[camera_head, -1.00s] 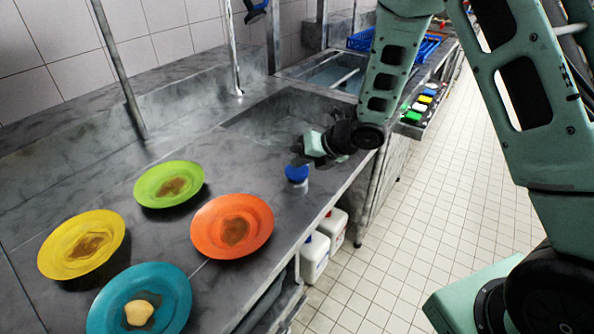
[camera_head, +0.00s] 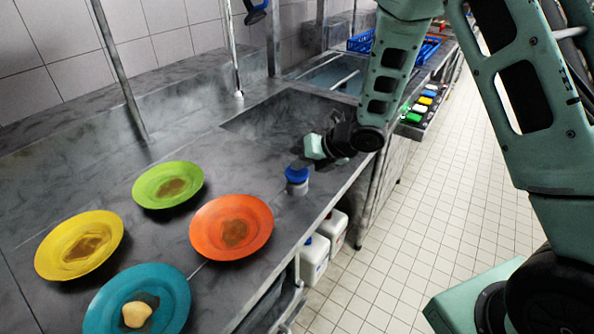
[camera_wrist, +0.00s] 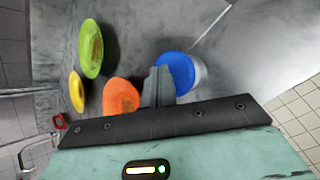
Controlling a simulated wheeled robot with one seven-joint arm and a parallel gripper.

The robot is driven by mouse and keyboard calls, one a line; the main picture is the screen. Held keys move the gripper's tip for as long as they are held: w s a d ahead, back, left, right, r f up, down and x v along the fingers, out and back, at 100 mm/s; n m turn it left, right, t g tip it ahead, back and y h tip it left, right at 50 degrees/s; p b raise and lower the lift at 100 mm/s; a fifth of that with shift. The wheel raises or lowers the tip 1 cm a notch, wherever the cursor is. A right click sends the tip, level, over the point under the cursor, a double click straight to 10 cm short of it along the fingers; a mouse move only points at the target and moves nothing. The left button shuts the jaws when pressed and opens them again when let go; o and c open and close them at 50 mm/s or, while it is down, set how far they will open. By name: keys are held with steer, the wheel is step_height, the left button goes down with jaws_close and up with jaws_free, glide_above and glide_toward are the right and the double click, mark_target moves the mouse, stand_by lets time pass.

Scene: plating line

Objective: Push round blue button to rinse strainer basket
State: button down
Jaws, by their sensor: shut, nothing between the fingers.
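The round blue button (camera_head: 297,174) tops a short white cylinder on the grey counter, near its front edge. My gripper (camera_head: 300,163) is shut and empty, with its fingertips over the far side of the button. In the wrist view the blue button (camera_wrist: 177,70) lies just right of the closed fingers (camera_wrist: 158,84), which cover part of its left edge. I cannot tell whether the fingertips touch it. I cannot make out a strainer basket in either view.
Orange (camera_head: 262,222), green (camera_head: 142,186), yellow (camera_head: 47,265) and teal (camera_head: 180,300) plates with food remains lie left of the button. A sunken basin (camera_head: 265,118) lies behind it. White jugs (camera_head: 314,262) stand below the counter. Tiled floor (camera_head: 440,220) is open at right.

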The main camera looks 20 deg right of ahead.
mark_target(301, 173)
steer(key=shift+f+b, duration=0.4)
steer(key=shift+f, duration=0.05)
stand_by(0.3)
steer(key=shift+r, duration=0.15)
steer(key=shift+r+p, duration=0.75)
steer(key=shift+r, duration=0.35)
steer(key=shift+r+p, duration=1.65)
steer(key=shift+r, duration=0.9)
steer(key=shift+f, duration=0.1)
